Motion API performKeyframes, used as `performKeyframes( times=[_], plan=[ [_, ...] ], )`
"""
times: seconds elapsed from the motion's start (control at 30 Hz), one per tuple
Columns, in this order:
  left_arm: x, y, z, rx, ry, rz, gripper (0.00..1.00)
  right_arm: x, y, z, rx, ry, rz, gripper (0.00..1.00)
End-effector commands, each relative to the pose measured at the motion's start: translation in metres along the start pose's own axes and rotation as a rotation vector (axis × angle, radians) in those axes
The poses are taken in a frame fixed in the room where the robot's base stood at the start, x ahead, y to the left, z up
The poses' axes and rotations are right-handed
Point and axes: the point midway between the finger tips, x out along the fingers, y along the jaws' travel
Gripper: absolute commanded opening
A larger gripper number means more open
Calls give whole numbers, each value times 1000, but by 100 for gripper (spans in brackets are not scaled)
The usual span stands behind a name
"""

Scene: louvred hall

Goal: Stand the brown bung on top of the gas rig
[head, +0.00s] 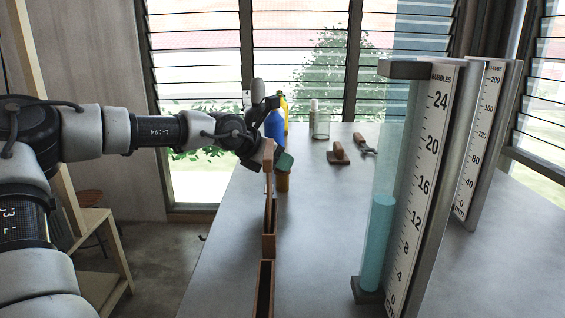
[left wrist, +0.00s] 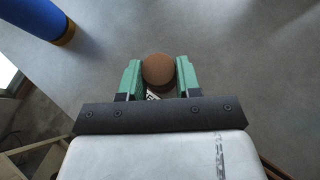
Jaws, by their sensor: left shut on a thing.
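My left gripper (head: 284,165), with green fingers, is shut on the brown bung (head: 283,182) above the table. In the left wrist view the bung (left wrist: 158,70) shows as a round brown top between the two green fingers (left wrist: 158,78). In the head view the fingers and a wooden frame partly hide it. A tall clear tube with teal liquid, a dark cap and a board marked "BUBBLES" stands at the right; it looks like the gas rig (head: 380,235). The gripper is well to its left and farther back, apart from it. My right gripper is not in view.
A second scale board (head: 482,135) stands behind the rig. A blue bottle (head: 274,126), a glass jar (head: 320,124), a brown block (head: 338,155) and a hand tool (head: 364,144) stand or lie farther back. Narrow wooden frames (head: 268,247) line the left side. The table's middle (head: 325,220) is clear.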

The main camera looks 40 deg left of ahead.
Motion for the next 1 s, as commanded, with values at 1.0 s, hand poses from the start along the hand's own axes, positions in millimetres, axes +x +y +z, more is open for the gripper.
performKeyframes(
  times=[1.0],
  plan=[
    [-12, 0, 17, 1, 4, 0, 0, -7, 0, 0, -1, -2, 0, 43]
  ],
)
